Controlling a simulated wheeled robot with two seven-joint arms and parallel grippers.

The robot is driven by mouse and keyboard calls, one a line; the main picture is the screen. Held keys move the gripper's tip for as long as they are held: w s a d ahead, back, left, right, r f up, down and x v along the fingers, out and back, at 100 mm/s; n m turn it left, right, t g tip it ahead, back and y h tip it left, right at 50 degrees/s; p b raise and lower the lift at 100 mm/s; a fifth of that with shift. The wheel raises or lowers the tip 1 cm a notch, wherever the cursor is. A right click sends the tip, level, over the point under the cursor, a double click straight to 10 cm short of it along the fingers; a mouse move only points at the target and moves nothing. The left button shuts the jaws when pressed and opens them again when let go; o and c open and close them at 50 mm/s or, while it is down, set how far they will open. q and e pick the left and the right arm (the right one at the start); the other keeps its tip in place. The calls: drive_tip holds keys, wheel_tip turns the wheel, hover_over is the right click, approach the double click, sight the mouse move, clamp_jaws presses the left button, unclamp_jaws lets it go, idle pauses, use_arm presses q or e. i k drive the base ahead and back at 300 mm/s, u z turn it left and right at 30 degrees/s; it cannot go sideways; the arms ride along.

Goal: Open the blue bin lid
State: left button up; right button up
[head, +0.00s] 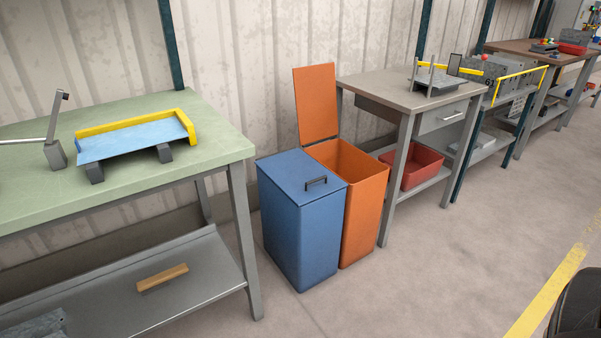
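The blue bin (305,232) stands on the floor to the right of the green-topped table. Its blue lid (295,174) is down flat on the bin. A dark handle (316,183) sits on the lid near its front right edge. No gripper shows in the head view, so nothing of mine is seen touching the lid or handle.
An orange bin (364,205) stands right beside the blue bin, its orange lid (317,104) raised upright. The green table (215,145) is close on the left. A grey table (395,88) with a drawer stands right. Floor in front (400,290) is clear.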

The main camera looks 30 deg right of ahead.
sight(302, 179)
drive_tip(key=z, duration=2.2)
drive_tip(key=i, duration=2.15)
drive_tip(key=u, duration=2.2)
drive_tip(key=i, duration=0.5)
